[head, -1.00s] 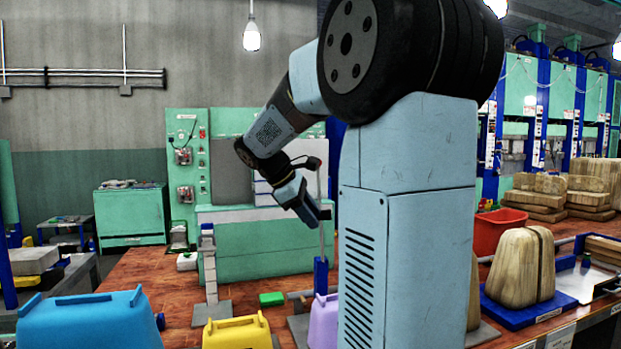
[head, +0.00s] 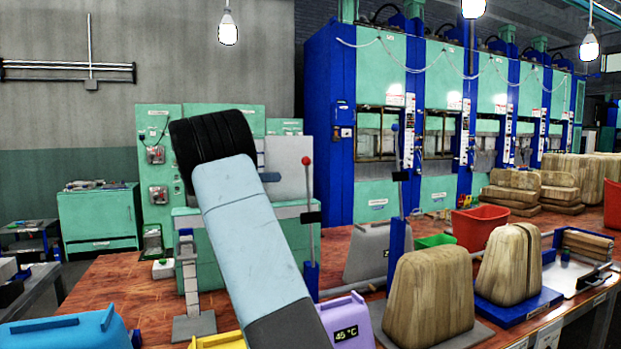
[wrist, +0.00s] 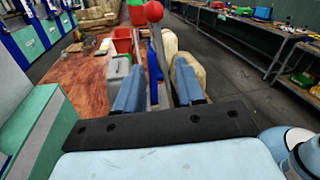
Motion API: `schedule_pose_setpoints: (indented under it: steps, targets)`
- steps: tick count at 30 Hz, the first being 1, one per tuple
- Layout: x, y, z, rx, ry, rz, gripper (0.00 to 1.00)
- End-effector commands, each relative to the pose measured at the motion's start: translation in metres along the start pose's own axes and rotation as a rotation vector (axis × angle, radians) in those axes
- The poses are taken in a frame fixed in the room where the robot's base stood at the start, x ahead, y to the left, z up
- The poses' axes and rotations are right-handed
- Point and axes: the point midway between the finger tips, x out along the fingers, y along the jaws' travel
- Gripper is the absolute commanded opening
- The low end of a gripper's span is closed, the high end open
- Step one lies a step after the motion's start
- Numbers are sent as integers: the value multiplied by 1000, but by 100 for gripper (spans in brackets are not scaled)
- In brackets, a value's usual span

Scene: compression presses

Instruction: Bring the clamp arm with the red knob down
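The clamp arm (head: 309,215) with the red knob (head: 306,161) stands upright on a blue post (head: 311,279) in the head view, right of my light blue arm link. In the wrist view the red knob (wrist: 154,12) is above the gap between my fingers, apparently beyond their tips. My gripper (wrist: 158,68) has two blue-grey fingers spread apart, with nothing visibly held. In the head view my arm hides most of my gripper. I cannot tell whether a finger touches the clamp arm.
A second upright lever (head: 396,165) with a dark knob stands to the right. A purple box (head: 347,322) reading 45 °C, a grey box (head: 368,254) and wooden blocks (head: 429,293) crowd the bench. A red bin (head: 480,226) is farther back. Blue presses (head: 328,110) line the back.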

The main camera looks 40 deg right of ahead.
Motion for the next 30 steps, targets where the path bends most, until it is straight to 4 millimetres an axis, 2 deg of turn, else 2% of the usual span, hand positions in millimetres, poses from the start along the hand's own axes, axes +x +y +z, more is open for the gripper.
schedule_pose_setpoints:
  steps: [5, 21, 24, 30]
  targets:
    - [6, 0, 1, -2, -6, 7, 38]
    - [93, 0, 0, -2, -5, 12, 38]
    - [107, 1, 0, -2, -5, 12, 38]
    - [123, 1, 1, -1, -5, 14, 38]
